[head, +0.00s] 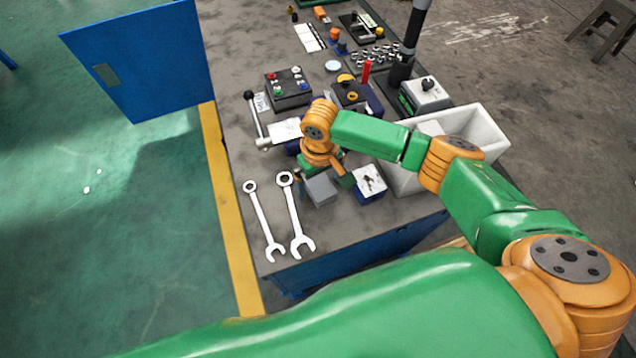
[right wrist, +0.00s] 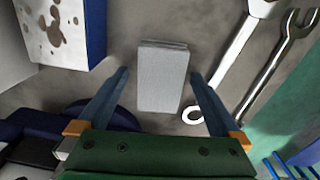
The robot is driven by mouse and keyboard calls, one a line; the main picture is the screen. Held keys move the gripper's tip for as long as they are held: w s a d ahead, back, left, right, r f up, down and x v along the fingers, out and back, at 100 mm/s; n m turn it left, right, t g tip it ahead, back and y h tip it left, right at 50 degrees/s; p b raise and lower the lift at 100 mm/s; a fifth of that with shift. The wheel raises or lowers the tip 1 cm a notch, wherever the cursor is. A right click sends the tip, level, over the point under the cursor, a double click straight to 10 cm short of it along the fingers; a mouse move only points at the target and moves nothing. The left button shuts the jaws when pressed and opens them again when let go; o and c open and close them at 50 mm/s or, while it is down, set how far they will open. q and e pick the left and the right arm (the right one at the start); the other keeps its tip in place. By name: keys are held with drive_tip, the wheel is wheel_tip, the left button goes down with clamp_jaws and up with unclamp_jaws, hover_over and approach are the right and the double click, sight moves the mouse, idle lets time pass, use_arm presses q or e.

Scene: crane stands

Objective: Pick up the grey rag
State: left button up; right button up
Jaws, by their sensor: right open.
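The grey rag (head: 321,189) looks like a small folded grey block lying flat near the front of the dark worktop (head: 222,60). In the right wrist view the rag (right wrist: 162,80) lies between the two fingers, with a gap on either side. My right gripper (head: 323,176) is open and empty just above the rag, pointing down; its fingers (right wrist: 158,76) also show in the right wrist view. I cannot tell whether the fingertips reach the worktop. My left gripper is not in view.
Two wrenches (head: 292,217) lie left of the rag. A blue box with a spotted white top (head: 370,182) stands close on its right, before a white bin (head: 487,131). Control boxes and small parts crowd the worktop behind.

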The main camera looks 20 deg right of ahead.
sight(319, 184)
drive_tip(key=shift+s+r, duration=0.15)
drive_tip(key=c, duration=1.4)
wheel_tip(319, 184, up, 3)
drive_tip(key=shift+r+p, duration=0.1)
drive_tip(key=shift+p, duration=0.25)
drive_tip(key=s+d+r+p, duration=0.2)
drive_tip(key=s+d+r, duration=0.2)
drive_tip(key=s+r, duration=0.5)
drive_tip(key=s, duration=0.4)
drive_tip(key=shift+s+r, duration=0.15)
drive_tip(key=shift+r, duration=0.25)
